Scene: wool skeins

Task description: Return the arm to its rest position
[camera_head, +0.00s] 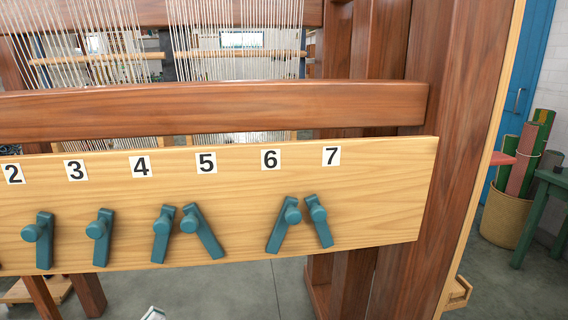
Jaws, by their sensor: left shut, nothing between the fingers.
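Only a small pale grey-white tip of my left gripper (153,313) shows at the bottom edge of the head view. It is shut and holds nothing that I can see. It is below the light wooden board (390,190) and appears apart from it. The rest of my left arm is out of the frame. My right gripper is not in view.
The board carries number labels 2 to 7 and several teal levers at differing tilts, such as the rightmost one (318,220). A dark wooden post (455,120) stands at right. Grey floor (235,290) shows below. A basket (505,218) holds coloured rolls.

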